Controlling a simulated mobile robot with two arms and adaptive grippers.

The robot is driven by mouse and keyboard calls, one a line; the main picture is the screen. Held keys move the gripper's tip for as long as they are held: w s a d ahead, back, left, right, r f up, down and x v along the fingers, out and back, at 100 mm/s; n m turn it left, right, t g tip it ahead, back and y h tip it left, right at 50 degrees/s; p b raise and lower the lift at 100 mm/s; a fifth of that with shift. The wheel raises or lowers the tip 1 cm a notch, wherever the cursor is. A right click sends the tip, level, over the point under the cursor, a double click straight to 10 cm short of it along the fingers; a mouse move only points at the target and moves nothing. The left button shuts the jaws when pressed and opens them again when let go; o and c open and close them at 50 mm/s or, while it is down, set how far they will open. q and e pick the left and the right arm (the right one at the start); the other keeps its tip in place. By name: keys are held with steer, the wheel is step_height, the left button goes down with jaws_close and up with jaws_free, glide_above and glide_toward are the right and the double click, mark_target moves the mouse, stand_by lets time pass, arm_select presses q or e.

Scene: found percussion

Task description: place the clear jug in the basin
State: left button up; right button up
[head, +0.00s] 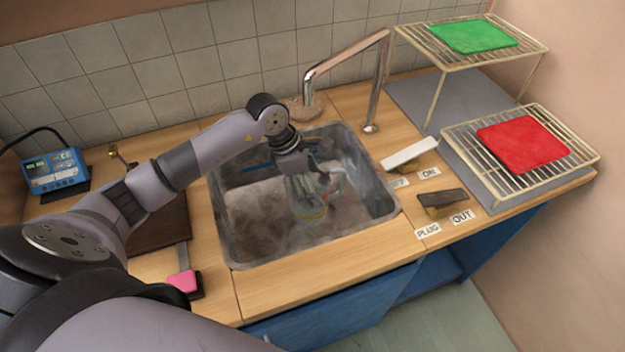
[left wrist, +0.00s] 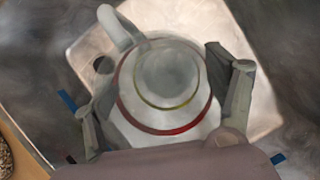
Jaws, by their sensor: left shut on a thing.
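The clear jug (head: 308,208) is inside the basin (head: 240,238), right of its middle, with its handle toward the right in the head view. My left gripper (head: 308,176) reaches down from above and is shut on the jug. In the left wrist view the gripper (left wrist: 165,100) has one finger on each side of the jug (left wrist: 165,75), which has a red ring and a yellowish ring. I cannot tell whether the jug's base touches the basin floor. My right gripper is not in view.
A tap (head: 345,62) arches at the back. White (head: 408,155) and dark (head: 442,200) levers stand right of the basin, near ON, PLUG and OUT labels. Wire racks hold green (head: 473,37) and red (head: 522,144) squares. A blue device (head: 54,172) sits at left.

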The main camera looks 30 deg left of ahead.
arm_select(q)
steer(key=o, duration=1.4)
steer(key=shift+f, duration=0.15)
steer(key=o, duration=0.4)
steer(key=shift+o, duration=0.2)
steer(key=shift+r, duration=0.2)
steer(key=s+a+r+b, duration=0.2)
steer(key=s+a, duration=0.1)
steer(key=a, duration=0.3)
steer(key=s+a+r+b, duration=0.2)
steer(key=s+a, duration=0.1)
steer(key=a, duration=0.3)
steer(key=shift+a+r, duration=0.2)
steer(key=shift+r, duration=0.1)
